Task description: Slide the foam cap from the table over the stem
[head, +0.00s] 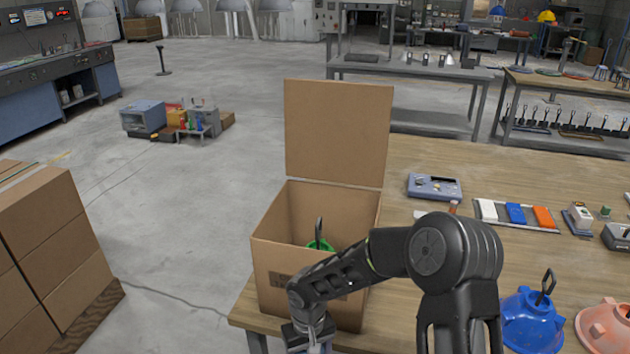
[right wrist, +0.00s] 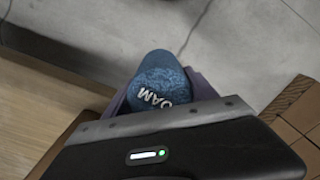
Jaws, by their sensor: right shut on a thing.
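The blue speckled foam cap (right wrist: 160,80), with white letters reading "OAM", shows in the right wrist view. My right gripper (right wrist: 162,97) is shut on it, with purple-grey fingers on either side. In the head view my right gripper (head: 310,344) is low, in front of the open cardboard box (head: 272,265), and partly cut off by the bottom edge; the cap cannot be made out there. A dark upright stem (head: 319,229) rises from a green hood (head: 321,245) inside the box. My arm hides part of the hood. My left gripper is not in view.
A blue hood (head: 530,322) with a black hook and a pink hood (head: 606,326) stand at the table's right. A grey-blue device (head: 434,187) and a tray of coloured blocks (head: 515,214) lie farther back. Stacked cartons (head: 45,250) stand left, across open floor.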

